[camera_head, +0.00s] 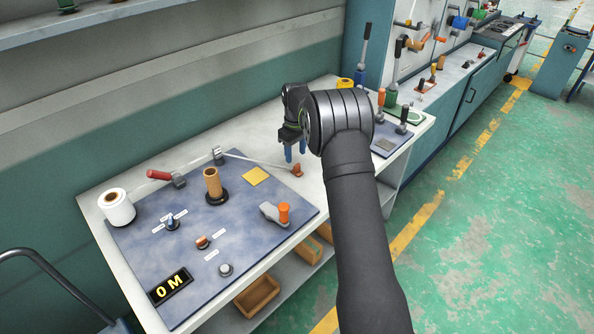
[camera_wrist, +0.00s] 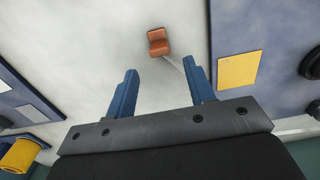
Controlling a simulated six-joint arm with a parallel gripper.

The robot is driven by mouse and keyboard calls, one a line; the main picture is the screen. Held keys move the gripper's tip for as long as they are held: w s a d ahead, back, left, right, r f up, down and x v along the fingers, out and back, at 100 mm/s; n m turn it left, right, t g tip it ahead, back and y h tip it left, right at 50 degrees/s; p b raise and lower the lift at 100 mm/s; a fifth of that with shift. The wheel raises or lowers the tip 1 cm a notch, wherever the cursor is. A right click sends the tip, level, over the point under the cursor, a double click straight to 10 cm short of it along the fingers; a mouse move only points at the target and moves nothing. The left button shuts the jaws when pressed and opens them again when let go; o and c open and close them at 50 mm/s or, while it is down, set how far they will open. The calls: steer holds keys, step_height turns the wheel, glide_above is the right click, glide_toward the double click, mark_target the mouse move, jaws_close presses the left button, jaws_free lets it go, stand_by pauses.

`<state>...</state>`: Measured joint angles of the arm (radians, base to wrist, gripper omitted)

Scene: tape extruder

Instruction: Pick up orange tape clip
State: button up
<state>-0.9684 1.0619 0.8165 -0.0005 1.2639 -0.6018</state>
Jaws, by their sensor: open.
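The orange tape clip (camera_head: 297,170) is a small orange-brown piece at the right end of a thin pale tape strip, by the far right edge of the blue panel. In the wrist view the clip (camera_wrist: 159,42) lies on the pale bench top, beyond the fingertips and roughly between their lines. My gripper (camera_head: 295,152) hangs above the bench close to the clip, fingers pointing down. In the wrist view my gripper (camera_wrist: 160,68) shows two blue fingers spread apart with nothing between them. The clip is apart from both fingers.
The blue panel (camera_head: 240,222) holds a red-handled lever (camera_head: 160,175), a brown roll on a spindle (camera_head: 213,184), an orange knob (camera_head: 284,212) and a yellow square (camera_head: 255,175). A white roll (camera_head: 117,207) stands at the left. Upright handled tools crowd the bench at right.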

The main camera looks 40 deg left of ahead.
mark_target(298, 165)
steer(key=shift+d+f, duration=0.15)
steer(key=shift+f, duration=0.85)
steer(key=shift+d+f, duration=0.2)
steer(key=shift+f, duration=0.85)
steer(key=shift+d+f, duration=0.15)
steer(key=shift+f, duration=0.85)
steer(key=shift+c, duration=0.4)
steer(key=c, duration=1)
